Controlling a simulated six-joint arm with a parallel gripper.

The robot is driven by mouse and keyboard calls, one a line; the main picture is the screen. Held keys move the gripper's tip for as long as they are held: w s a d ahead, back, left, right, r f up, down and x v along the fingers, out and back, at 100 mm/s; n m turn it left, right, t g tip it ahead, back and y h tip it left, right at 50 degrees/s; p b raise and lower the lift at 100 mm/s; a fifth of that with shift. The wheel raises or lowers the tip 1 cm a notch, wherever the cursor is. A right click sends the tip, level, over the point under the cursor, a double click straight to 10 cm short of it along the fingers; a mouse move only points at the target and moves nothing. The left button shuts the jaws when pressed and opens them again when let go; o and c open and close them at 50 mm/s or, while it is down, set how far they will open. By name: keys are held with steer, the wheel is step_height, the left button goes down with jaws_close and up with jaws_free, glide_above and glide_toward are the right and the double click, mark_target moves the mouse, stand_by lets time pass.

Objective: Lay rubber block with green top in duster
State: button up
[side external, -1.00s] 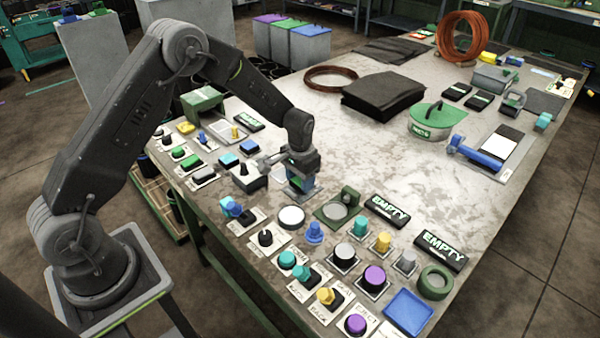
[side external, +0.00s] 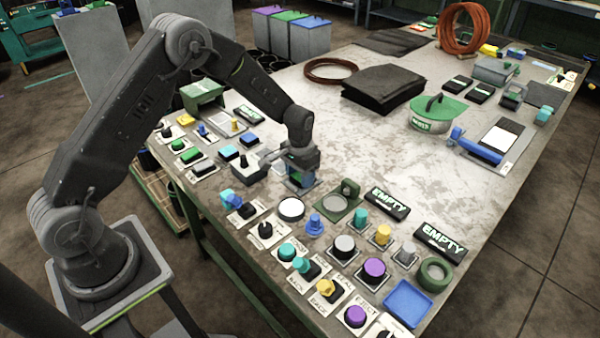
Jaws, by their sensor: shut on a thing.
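My gripper (side external: 300,181) points down, low over the table's left part, and is shut on a small block (side external: 296,180). Green and blue show at the block, mostly hidden by the fingers; I take it for the rubber block with green top. I cannot tell whether it touches the table.
Several buttons and knobs on labelled plates fill the near edge, with a white round button (side external: 291,209) close to my gripper. A black folded stack (side external: 383,90) lies behind. The table's middle (side external: 370,150) is clear.

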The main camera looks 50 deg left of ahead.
steer(key=shift+f, duration=0.2)
steer(key=o, duration=1.1)
steer(key=shift+c, duration=0.2)
steer(key=s+d+r+t, duration=0.1)
steer(key=s+r, duration=0.1)
steer(key=r, duration=0.9)
steer(key=s+r, duration=0.3)
steer(key=r, duration=0.7)
steer(key=s+d+r+t, duration=0.2)
steer(key=s+r, duration=0.2)
steer(key=s, duration=0.7)
steer(key=s+d+r+t, duration=0.2)
steer(key=s+r, duration=0.2)
steer(key=s, duration=0.8)
steer(key=shift+s+t, duration=0.2)
steer(key=shift+t, duration=0.1)
